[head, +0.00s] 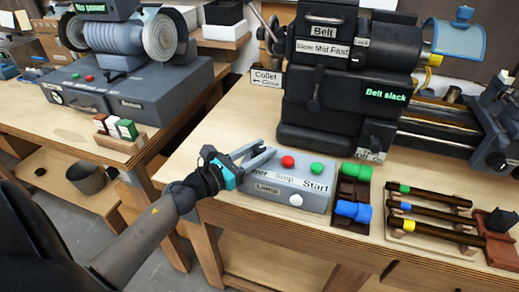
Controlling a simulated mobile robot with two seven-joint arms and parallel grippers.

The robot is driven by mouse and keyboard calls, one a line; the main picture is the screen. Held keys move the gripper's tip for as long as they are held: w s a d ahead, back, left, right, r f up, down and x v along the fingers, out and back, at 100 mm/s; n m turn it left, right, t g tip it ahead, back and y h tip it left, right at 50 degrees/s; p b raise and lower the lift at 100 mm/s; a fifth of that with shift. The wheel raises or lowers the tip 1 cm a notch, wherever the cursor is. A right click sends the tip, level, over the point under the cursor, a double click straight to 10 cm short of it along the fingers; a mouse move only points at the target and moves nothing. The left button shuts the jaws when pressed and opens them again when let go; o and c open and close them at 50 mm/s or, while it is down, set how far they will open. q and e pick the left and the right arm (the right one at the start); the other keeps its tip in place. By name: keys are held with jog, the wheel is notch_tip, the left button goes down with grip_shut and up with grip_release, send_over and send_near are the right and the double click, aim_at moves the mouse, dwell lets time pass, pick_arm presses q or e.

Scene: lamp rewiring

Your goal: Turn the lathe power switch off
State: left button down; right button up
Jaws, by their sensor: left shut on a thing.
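The grey lathe control box (318,190) sits at the front left of the lathe bench. It carries a red Stop button (288,161), a green Start button (317,168) and a white button (296,200) by the Lamp label (267,189). A partly covered label ending in "wer" is at its left end. My left gripper (266,153) is over that end, its fingers shut at the power switch. The fingers hide the switch, so its position cannot be read. My right gripper is out of view.
The black lathe (325,100) stands behind the box; its display reads "Belt slack". Green and blue parts (353,210) in a holder and several dark rods (430,209) lie to the right. A grinder bench (60,130) is at left, with a gap between benches.

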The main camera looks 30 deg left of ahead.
pick_arm(q)
jog(key=shift+d+r+n+t+y+p, duration=0.15)
jog(key=shift+n+t+y+p, duration=0.15)
jog(key=shift+n+y+p, duration=1.3)
jog(key=n+y, duration=0.1)
jog(key=y, duration=0.2)
jog(key=n+y, duration=0.2)
jog(key=y, duration=0.2)
jog(key=shift+n+g+p, duration=0.3)
jog(key=shift+g+p, duration=0.1)
jog(key=shift+n+g+y, duration=0.6)
jog(key=shift+n+y, duration=0.25)
jog(key=shift+y, duration=0.45)
jog(key=shift+n+g+y, duration=0.6)
jog(key=shift+n+y, duration=0.25)
jog(key=shift+y, duration=0.45)
jog(key=shift+c, duration=2.3)
grip_release()
jog(key=shift+a+f, duration=0.2)
